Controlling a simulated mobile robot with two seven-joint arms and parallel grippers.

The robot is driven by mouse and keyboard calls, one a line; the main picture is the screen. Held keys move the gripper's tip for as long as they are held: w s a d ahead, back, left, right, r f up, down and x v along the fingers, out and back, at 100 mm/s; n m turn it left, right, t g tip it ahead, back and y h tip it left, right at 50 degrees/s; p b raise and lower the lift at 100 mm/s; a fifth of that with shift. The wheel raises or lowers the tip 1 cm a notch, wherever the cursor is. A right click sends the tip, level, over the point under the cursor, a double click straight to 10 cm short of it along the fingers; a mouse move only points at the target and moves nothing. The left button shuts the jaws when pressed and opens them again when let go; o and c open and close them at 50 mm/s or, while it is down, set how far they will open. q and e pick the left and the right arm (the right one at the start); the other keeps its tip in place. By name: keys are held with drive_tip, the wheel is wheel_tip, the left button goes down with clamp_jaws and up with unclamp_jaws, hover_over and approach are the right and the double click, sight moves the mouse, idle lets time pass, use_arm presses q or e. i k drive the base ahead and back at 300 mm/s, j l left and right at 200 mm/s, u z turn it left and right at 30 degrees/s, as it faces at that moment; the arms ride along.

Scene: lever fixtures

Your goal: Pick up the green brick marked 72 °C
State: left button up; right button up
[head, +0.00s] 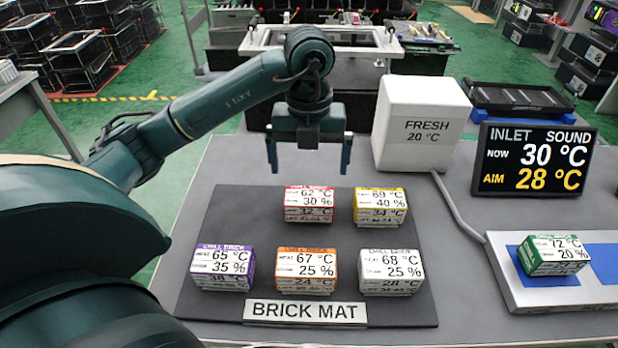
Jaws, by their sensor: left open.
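The green brick (553,255) marked 72 °C and 20 % sits at the right side of the head view. It rests on a pale tray (520,292) with blue patches, slightly turned. My left gripper (309,160) is open and empty, pointing down above the back of the brick mat, behind the red brick (309,204). It is well to the left of the green brick and apart from it. My right gripper is not in the head view.
The dark brick mat (240,215) holds yellow (380,207), purple (222,267), orange (307,270) and white (391,271) bricks. A white box marked FRESH (420,125) and a display (533,160) reading 30 °C, aim 28 °C, stand behind. A grey hose (452,205) runs from box to tray.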

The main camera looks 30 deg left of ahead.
sight(539, 255)
drive_tip(key=k, duration=1)
